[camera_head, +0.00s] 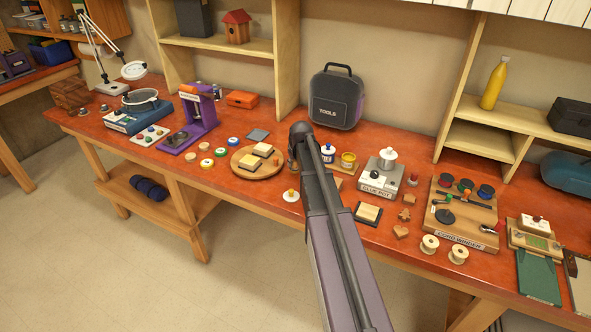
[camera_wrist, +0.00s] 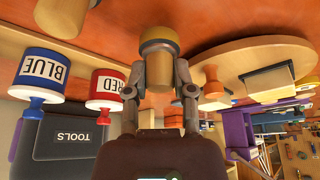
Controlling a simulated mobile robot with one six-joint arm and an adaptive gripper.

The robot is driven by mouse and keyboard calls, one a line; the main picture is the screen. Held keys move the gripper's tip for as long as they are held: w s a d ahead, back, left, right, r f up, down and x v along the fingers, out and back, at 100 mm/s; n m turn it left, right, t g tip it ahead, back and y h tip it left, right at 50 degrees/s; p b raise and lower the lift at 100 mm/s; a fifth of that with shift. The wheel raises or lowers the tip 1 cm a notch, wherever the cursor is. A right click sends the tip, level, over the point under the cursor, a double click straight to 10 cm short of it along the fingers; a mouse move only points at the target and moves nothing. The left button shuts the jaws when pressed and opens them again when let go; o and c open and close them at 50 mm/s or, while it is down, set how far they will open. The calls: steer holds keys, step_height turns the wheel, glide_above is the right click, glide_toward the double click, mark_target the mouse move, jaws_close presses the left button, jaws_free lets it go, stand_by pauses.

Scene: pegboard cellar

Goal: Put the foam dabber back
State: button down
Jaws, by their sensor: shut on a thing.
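In the head view my gripper (camera_head: 293,164) is mostly hidden behind my arm, and the held piece cannot be made out. A pot labelled BLUE (camera_wrist: 42,72) and one labelled RED (camera_wrist: 107,84) stand beside the gripper in the wrist view, whose picture is upside down.
A round wooden board (camera_head: 240,171) with pale blocks on it lies left of my gripper. A black TOOLS case (camera_head: 337,98) stands behind. The glue pot (camera_head: 378,178) and cord winder board (camera_head: 460,218) are to the right. My arm hides part of the bench.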

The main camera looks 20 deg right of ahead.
steer(key=shift+f+b, duration=0.5)
steer(key=shift+f, duration=0.3)
steer(key=shift+f, duration=0.2)
steer(key=shift+c, duration=2.3)
jaws_free()
steer(key=shift+r, duration=0.1)
steer(key=shift+r, duration=0.1)
steer(key=p+v, duration=1.1)
steer(key=v, duration=0.1)
steer(key=s+a+f+n+g, duration=0.1)
steer(key=s+a+g, duration=0.3)
steer(key=s+a, duration=1.7)
steer(key=shift+s+a+f+y, duration=0.15)
steer(key=shift+s+a+y, duration=0.15)
steer(key=shift+a, duration=0.15)
